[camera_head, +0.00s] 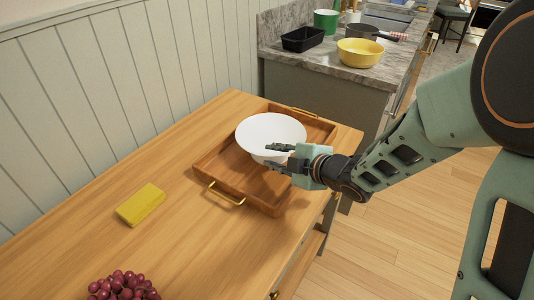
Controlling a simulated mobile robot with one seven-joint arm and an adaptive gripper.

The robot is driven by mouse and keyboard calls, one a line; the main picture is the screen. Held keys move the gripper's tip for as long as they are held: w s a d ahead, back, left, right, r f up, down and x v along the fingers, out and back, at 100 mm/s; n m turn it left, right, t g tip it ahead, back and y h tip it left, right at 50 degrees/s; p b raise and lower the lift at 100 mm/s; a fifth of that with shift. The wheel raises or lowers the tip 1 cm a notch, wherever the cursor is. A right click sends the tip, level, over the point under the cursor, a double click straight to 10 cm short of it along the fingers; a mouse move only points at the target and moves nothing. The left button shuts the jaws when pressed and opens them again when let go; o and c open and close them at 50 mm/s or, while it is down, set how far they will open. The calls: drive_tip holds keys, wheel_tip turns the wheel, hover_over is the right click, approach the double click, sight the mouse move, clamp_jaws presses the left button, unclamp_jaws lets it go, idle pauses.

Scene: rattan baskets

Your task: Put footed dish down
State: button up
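The footed dish is a wide white bowl (268,127). It appears upright at the wooden tray (238,186) on the table. Its foot is hidden, so I cannot tell whether it rests on the tray or is just above it. My gripper (277,156) is at the dish's near right side.
The tray has brass handles and raised sides. A yellow block (141,205) and red grapes (122,287) are on the wooden table (190,262), with bare wood between them. A counter behind holds a yellow bowl (360,54), a black container (302,39) and a green pot (326,21).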

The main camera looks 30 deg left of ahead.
drive_tip(key=p+v, duration=0.1)
drive_tip(key=v, duration=0.7)
drive_tip(key=shift+d, duration=0.1)
